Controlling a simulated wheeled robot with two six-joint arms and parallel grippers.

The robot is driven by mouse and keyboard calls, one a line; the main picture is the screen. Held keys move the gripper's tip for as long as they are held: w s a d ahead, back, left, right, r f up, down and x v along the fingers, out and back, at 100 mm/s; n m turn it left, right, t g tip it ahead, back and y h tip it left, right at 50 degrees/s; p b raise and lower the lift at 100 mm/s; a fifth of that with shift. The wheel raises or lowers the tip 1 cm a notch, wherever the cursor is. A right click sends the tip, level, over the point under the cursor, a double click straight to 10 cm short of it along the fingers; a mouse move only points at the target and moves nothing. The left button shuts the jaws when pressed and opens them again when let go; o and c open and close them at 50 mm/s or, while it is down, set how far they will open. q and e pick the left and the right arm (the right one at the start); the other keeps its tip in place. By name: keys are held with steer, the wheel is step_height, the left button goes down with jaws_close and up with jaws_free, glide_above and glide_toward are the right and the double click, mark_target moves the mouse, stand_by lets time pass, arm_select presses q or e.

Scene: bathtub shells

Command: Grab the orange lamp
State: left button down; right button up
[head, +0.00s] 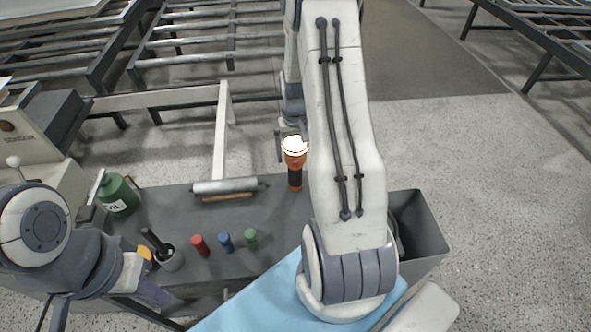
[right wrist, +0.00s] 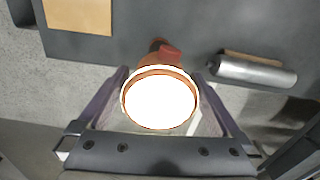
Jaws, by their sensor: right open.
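The orange lamp (head: 295,165) stands upright on the dark grey worktop near its back edge, with a bright white top and a dark band lower down. In the right wrist view the lamp (right wrist: 160,102) shows its glowing round face between the two fingers. My right gripper (head: 292,138) is open, reaching down at the lamp's top. Its fingers (right wrist: 160,95) lie either side of the lamp, with no clear grip on it. My left gripper (head: 150,293) is at the lower left, far from the lamp; its jaws are mostly hidden.
A roller (head: 225,186) lies left of the lamp. Red (head: 200,245), blue (head: 225,241) and green (head: 251,238) cylinders stand nearer me. A green canister (head: 118,196) and a cup (head: 169,258) are further left. A grey bin (head: 425,225) is at right, a blue cloth (head: 245,308) in front.

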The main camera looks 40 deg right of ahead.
jaws_close()
steer(key=shift+r, duration=0.15)
